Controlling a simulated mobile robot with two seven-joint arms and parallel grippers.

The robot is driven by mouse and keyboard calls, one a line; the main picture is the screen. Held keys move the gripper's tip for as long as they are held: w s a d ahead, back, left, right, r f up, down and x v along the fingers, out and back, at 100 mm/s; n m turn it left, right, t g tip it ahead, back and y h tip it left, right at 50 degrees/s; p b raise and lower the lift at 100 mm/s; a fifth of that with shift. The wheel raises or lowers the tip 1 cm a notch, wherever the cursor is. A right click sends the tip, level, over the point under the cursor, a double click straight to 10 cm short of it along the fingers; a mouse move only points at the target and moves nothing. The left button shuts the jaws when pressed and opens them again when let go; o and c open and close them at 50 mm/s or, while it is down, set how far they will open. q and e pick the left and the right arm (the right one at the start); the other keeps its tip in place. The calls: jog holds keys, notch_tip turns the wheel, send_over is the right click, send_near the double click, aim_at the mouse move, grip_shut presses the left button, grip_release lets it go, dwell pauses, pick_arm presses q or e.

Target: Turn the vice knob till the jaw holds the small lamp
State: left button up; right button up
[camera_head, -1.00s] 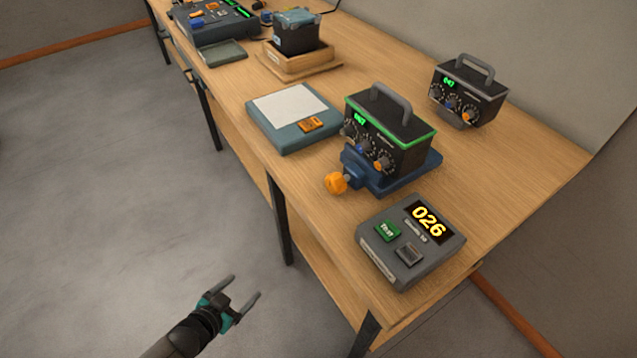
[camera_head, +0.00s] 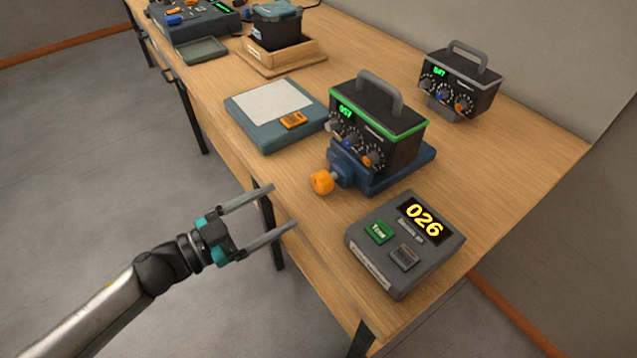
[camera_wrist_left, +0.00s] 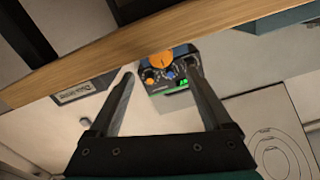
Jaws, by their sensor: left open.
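The blue vice (camera_head: 400,174) sits on the bench, with an orange knob (camera_head: 321,182) sticking out toward the bench's front edge. A dark box (camera_head: 376,126) with a grey handle, green rim, dials and green display stands at the vice; I cannot tell whether this is the lamp or whether the jaw touches it. My left gripper (camera_head: 284,205) is open and empty, in front of the bench edge, apart from the knob and to its lower left. The left wrist view shows the orange knob (camera_wrist_left: 161,59) between the open fingers, farther off. My right gripper is not in view.
A grey tester (camera_head: 400,245) reading 026 with a green button stands right of the gripper. A flat teal unit (camera_head: 255,127) lies left of the vice. A similar handled box (camera_head: 460,85) stands behind. The bench's front edge (camera_head: 232,165) lies near my fingers.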

aim_at(315, 186)
pick_arm(q)
jog(key=b+x, duration=0.1)
jog(key=x, duration=0.8)
jog(key=shift+w+d, duration=0.25)
jog(key=shift+d, duration=0.05)
jog(key=shift+w+d, duration=0.2)
jog(key=shift+d, duration=0.05)
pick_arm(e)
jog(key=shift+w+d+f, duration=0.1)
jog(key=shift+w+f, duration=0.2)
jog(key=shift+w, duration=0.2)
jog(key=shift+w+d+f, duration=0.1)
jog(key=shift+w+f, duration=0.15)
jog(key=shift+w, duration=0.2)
pick_arm(q)
grip_shut()
jog(key=shift+m, duration=0.5)
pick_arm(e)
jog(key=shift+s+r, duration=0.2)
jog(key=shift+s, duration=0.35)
